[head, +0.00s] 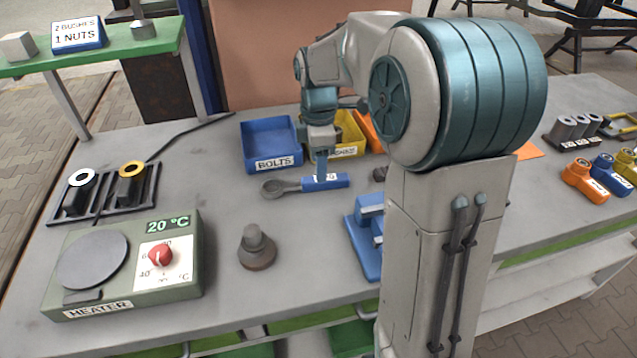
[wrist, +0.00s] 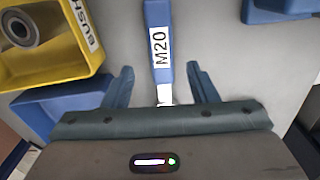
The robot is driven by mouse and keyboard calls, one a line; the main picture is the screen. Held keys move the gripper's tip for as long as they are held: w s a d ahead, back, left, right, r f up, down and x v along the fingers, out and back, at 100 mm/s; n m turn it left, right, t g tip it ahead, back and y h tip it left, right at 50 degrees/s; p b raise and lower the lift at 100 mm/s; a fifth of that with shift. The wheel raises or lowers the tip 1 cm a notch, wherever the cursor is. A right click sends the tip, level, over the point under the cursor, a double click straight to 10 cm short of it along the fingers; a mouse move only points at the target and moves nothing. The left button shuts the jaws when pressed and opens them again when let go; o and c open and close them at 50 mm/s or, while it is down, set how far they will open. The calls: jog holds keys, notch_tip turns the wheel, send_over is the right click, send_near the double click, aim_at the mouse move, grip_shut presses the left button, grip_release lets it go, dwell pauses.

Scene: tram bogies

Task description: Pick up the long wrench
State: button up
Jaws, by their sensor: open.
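The long wrench lies flat on the grey table, with a grey ring end (head: 274,188) at left and a blue handle (head: 338,181) at right. In the wrist view, its blue handle (wrist: 157,18) carries an M20 label. My gripper (head: 322,172) is at the handle, hiding part of the label in the head view. In the wrist view, my gripper (wrist: 160,75) is open, with one finger on each side of the handle and gaps between. The ring end is hidden there by my gripper's body. I cannot tell the exact height of the fingertips over the table.
A blue BOLTS bin (head: 258,146) and a yellow bushes bin (head: 350,133) stand just behind the wrench. A blue fixture (head: 363,249) and a grey stepped part (head: 256,249) stand in front. A green heater (head: 125,265) is at left. Clear table lies left of the wrench.

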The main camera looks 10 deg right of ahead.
aim_at(305, 185)
jog(key=shift+s+f, duration=0.1)
jog(key=shift+f, duration=1.9)
grip_shut()
jog(key=shift+r, duration=0.1)
